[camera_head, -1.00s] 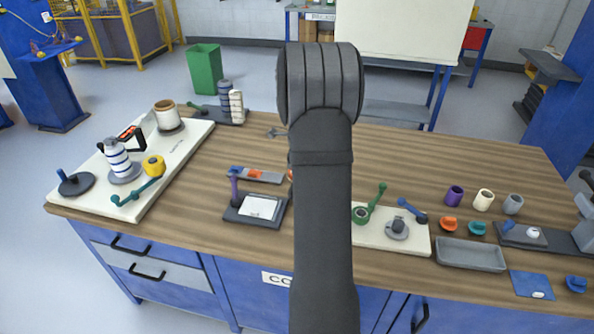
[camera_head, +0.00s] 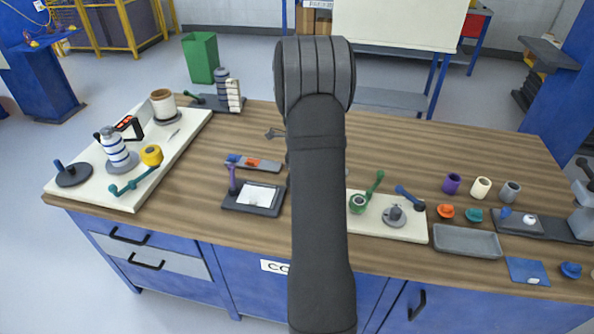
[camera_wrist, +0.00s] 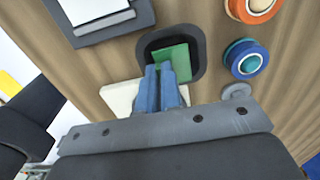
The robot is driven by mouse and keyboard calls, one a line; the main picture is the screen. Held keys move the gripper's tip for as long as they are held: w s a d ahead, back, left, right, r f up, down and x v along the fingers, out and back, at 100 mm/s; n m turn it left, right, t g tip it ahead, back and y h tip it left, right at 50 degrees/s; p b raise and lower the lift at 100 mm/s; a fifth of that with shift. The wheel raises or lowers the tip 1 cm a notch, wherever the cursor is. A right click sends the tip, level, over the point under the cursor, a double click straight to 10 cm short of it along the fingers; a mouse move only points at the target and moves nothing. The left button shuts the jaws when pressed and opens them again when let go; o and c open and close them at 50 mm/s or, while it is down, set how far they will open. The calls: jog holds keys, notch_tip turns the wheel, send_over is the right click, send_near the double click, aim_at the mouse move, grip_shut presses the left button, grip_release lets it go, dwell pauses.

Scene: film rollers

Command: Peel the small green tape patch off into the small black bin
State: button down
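The small black bin (camera_wrist: 200,60) is a dark, rounded-square container on the wooden table in the wrist view. The green tape patch (camera_wrist: 181,62) shows inside the outline of the bin's opening, at the tips of my blue fingers. My gripper (camera_wrist: 161,70) has its fingers close together, with the patch at their tips, and it appears to grip it. The fingertips overlap the bin's near rim in the picture; I cannot tell how high above the bin they are. In the head view my arm hides the gripper, patch and bin.
An orange-rimmed roller (camera_wrist: 250,8), a blue-and-teal roller (camera_wrist: 246,59) and a grey disc (camera_wrist: 237,92) lie right of the bin. A black stand with a white sheet (camera_head: 258,194) is left of my arm. A cream board (camera_head: 405,232) with a green-handled tool lies to the right.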

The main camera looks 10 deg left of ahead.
jog(key=c, duration=1.5)
grip_release()
jog(key=shift+c, duration=0.2)
jog(key=shift+r, duration=0.1)
notch_tip(320, 180, up, 17)
notch_tip(320, 180, down, 16)
jog(key=shift+r, duration=0.25)
